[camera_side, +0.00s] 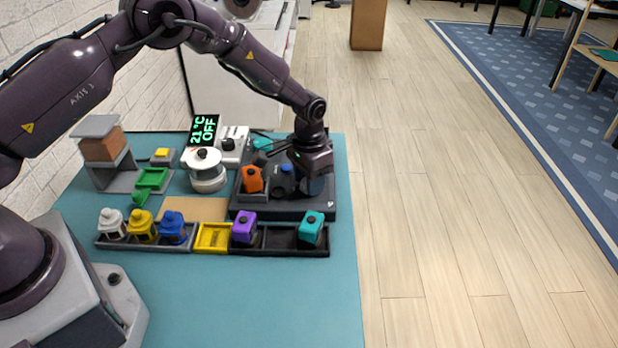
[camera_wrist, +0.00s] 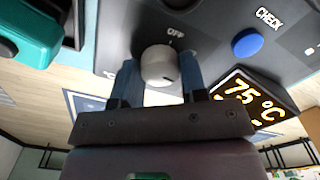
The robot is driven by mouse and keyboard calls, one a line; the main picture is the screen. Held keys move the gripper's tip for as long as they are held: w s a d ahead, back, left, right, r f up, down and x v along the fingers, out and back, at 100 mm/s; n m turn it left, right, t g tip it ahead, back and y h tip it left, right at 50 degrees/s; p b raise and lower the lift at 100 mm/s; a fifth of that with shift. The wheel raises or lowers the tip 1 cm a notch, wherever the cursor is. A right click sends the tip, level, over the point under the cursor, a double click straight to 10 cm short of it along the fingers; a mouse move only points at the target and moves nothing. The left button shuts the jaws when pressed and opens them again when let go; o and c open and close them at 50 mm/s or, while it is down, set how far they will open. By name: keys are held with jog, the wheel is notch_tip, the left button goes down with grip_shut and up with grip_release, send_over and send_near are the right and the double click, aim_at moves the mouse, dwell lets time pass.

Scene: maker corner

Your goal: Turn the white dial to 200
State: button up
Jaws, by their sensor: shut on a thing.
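The white dial (camera_wrist: 158,63) sits on a dark panel in the wrist view, with an OFF label and a short tick just beyond it. My gripper (camera_wrist: 160,75) has its two blue fingers closed on either side of the dial. An orange-lit display (camera_wrist: 250,98) beside it reads 75 °C. In the side view my gripper (camera_side: 307,184) is down at the right end of the black station (camera_side: 285,208); it hides the dial there. I cannot make out the dial's pointer or a 200 mark.
A blue CHECK button (camera_wrist: 247,43) is close to the dial. An orange block (camera_side: 252,179) stands on the station. In front is a tray row with a purple block (camera_side: 244,226) and a teal block (camera_side: 312,226). Behind, another display (camera_side: 204,130) reads 21 °C OFF.

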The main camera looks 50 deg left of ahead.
aim_at(300, 194)
jog(key=shift+w, duration=0.1)
jog(key=o, duration=0.9)
jog(key=shift+r, duration=0.1)
notch_tip(300, 194, up, 13)
jog(key=shift+f, duration=0.15)
jog(key=s+a+r+t, duration=0.1)
jog(key=s+r+t, duration=0.1)
jog(key=s+r, duration=0.4)
jog(key=s+a+r+n+t, duration=0.1)
jog(key=s+r, duration=0.5)
jog(key=s, duration=0.8)
jog(key=s+a+r+n+t, duration=0.1)
jog(key=s+r+t, duration=0.1)
jog(key=s+r, duration=0.4)
jog(key=shift+s+a+r+t, duration=0.1)
jog(key=shift+s+t, duration=0.05)
jog(key=shift+s, duration=0.95)
jog(key=shift+s+r+t, duration=0.1)
jog(key=shift+s+t, duration=0.05)
jog(key=shift+s, duration=0.95)
